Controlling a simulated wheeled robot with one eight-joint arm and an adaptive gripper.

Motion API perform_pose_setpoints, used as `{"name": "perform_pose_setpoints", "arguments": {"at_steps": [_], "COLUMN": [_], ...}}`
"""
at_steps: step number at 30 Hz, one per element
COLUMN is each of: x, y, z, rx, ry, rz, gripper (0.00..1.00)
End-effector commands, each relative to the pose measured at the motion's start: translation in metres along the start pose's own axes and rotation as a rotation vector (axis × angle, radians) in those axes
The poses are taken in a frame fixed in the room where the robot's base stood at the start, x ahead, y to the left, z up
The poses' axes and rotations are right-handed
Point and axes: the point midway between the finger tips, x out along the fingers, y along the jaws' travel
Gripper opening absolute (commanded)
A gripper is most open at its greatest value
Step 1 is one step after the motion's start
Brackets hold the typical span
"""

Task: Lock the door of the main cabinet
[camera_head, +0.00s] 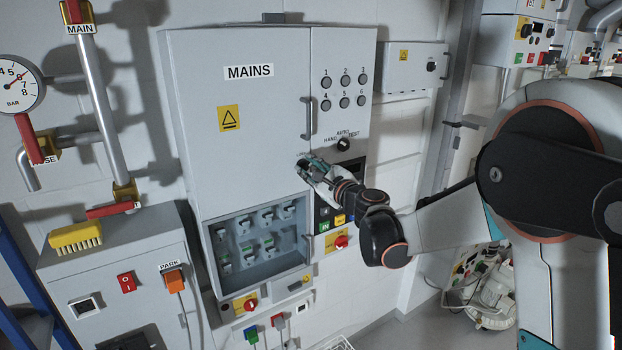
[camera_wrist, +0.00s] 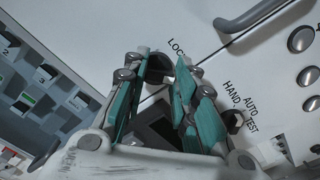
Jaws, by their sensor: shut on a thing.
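The main cabinet has a grey upper door (camera_head: 250,130) with a MAINS label and a yellow warning sign. The door looks closed, flush with the panel beside it. A lock knob (camera_wrist: 161,66), partly hidden by the fingers, sits near the door's lower right corner, beside a partly covered label starting "LOC". My gripper (camera_head: 306,165) reaches in from the right; in the wrist view its teal-padded fingers (camera_wrist: 166,72) are around the knob, shut on it. The knob's turn position cannot be told. A vertical door handle (camera_head: 308,118) is above my gripper.
An AUTO/HAND/TEST selector (camera_head: 344,144) is close to the right of my gripper, under numbered round buttons (camera_head: 345,90). Below is an open compartment of breakers (camera_head: 255,240). A red rotary switch (camera_head: 341,242) is lower right. A pedestal with a yellow brush (camera_head: 75,237) stands left.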

Motion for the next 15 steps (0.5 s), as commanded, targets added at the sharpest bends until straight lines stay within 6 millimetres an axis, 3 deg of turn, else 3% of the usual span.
{"name": "perform_pose_setpoints", "arguments": {"at_steps": [15], "x": [0.0], "y": [0.0042], "z": [0.0002], "rx": [-0.489], "ry": [-0.001], "rz": [0.001], "gripper": [0.02]}}
